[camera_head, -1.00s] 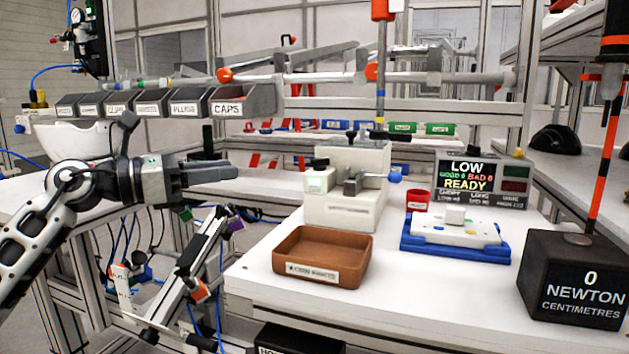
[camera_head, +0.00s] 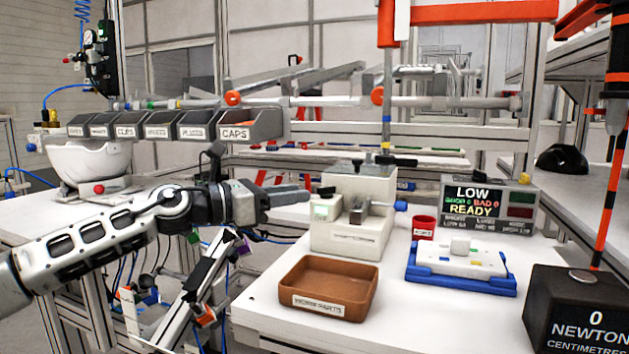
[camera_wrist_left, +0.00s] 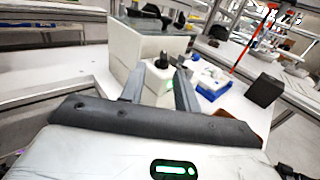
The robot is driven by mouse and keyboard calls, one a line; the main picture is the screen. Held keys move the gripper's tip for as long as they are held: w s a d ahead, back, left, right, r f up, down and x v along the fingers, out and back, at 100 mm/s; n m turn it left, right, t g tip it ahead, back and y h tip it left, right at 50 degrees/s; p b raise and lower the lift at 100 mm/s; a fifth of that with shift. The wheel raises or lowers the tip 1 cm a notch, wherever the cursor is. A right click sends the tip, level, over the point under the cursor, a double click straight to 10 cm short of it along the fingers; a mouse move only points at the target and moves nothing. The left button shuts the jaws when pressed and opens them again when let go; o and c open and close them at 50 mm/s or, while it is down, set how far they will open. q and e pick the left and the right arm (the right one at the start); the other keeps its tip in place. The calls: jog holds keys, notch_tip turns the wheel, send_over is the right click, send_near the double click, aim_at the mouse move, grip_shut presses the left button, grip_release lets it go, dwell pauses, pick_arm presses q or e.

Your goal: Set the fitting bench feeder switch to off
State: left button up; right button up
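The white feeder (camera_head: 372,190) stands on the bench, with a small white switch box (camera_head: 321,212) with a green-lit label on its left front. A dark switch knob (camera_head: 327,192) sits on top of this box. My left gripper (camera_head: 300,193) is just left of the switch box, fingers pointing at it. In the left wrist view the two fingers (camera_wrist_left: 160,72) are apart, with the dark knob (camera_wrist_left: 161,61) and a green patch showing between and beyond them. Nothing is seen held. I cannot tell whether the fingers touch the switch. My right gripper is not in view.
A brown tray (camera_head: 328,288) lies in front of the feeder. A red cup (camera_head: 424,227), a blue-and-white fixture (camera_head: 461,262) and a display reading LOW, READY (camera_head: 472,201) stand to the right. A black block (camera_head: 578,315) is at the front right. Labelled bins (camera_head: 190,125) hang behind my arm.

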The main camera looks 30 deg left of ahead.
aim_at(318, 191)
pick_arm(q)
jog(key=p+x, duration=0.4)
jog(key=shift+w+d+r+p, duration=0.1)
jog(key=shift+w+d+p, duration=0.2)
jog(key=shift+d, duration=0.1)
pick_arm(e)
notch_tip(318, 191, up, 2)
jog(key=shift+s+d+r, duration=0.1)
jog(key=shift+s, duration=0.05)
pick_arm(q)
grip_shut()
